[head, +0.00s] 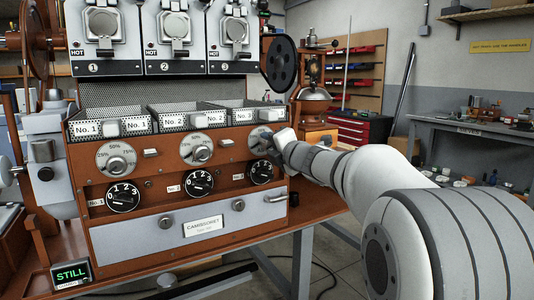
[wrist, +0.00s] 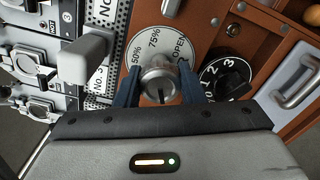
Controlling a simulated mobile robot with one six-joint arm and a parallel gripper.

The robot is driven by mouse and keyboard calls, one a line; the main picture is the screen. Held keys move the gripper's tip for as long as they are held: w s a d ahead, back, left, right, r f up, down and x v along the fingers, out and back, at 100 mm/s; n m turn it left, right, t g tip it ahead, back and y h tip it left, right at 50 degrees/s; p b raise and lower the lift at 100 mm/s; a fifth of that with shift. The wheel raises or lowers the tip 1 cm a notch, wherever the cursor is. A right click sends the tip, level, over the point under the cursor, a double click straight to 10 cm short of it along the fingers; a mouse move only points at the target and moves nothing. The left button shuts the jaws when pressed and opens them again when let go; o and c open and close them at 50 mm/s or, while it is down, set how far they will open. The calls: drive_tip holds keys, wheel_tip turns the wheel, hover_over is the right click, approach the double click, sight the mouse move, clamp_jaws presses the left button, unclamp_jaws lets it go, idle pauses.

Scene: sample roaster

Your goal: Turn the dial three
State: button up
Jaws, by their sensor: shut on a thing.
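The percent dial under the No. 3 tray (head: 258,135) is the rightmost of three on the copper-brown front panel. In the wrist view its pale plate (wrist: 148,42) shows 50%, 75% and OPEN. Its silver knob (wrist: 158,76) sits between the two blue fingers of my gripper (wrist: 158,88). My gripper (head: 279,140) is shut on this knob, and my arm reaches in from the right. The knob has a dark slot on its face. I cannot tell which mark it points to. In the head view my gripper hides part of this dial.
Two like dials (head: 115,159) (head: 196,149) stand to the left. Black 0-to-3 dials (head: 123,197) (head: 200,182) (head: 261,172) sit below; the right one also shows close by in the wrist view (wrist: 222,80). A grey tray handle (wrist: 82,57) is near my gripper. A green sign reads STILL (head: 71,273).

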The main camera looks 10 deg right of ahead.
drive_tip(key=shift+f+n+b, duration=0.3)
drive_tip(key=shift+n+b, duration=0.05)
drive_tip(key=shift+n, duration=0.25)
drive_tip(key=shift+r, duration=0.15)
drive_tip(key=o, duration=1)
drive_tip(key=shift+r, duration=0.1)
drive_tip(key=p+v, duration=0.1)
drive_tip(key=v, duration=0.6)
drive_tip(key=shift+s+d+p, duration=0.1)
drive_tip(key=shift+s+p, duration=0.2)
drive_tip(key=shift+s, duration=0.05)
drive_tip(key=shift+r, duration=0.15)
